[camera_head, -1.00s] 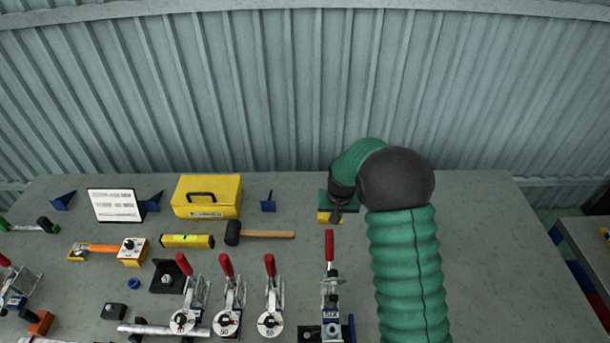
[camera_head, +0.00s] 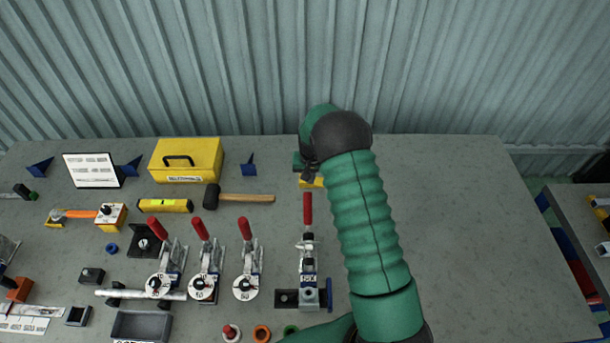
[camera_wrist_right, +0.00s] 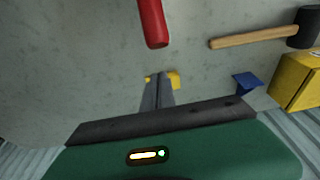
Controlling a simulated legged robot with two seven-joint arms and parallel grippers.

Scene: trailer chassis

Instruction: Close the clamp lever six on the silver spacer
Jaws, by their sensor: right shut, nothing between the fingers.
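The clamp (camera_head: 308,262) at the right end of the row carries a label that seems to read SIX. Its red lever handle (camera_head: 308,209) points to the back of the bench, and it also shows in the wrist view (camera_wrist_right: 152,24). A small grey block (camera_head: 310,298), perhaps the silver spacer, sits at the clamp's front. My right gripper (camera_head: 309,176) is behind the handle's end, partly hidden by my wrist. In the wrist view its fingers (camera_wrist_right: 158,90) are together and empty, apart from the handle. My left gripper is out of view.
Several other red-handled clamps (camera_head: 205,262) stand to the left. A mallet (camera_head: 245,198), yellow toolbox (camera_head: 186,160) and blue bracket (camera_head: 249,166) lie behind. A small yellow piece (camera_wrist_right: 172,80) shows by the fingertips. The bench (camera_head: 460,230) is clear on the right.

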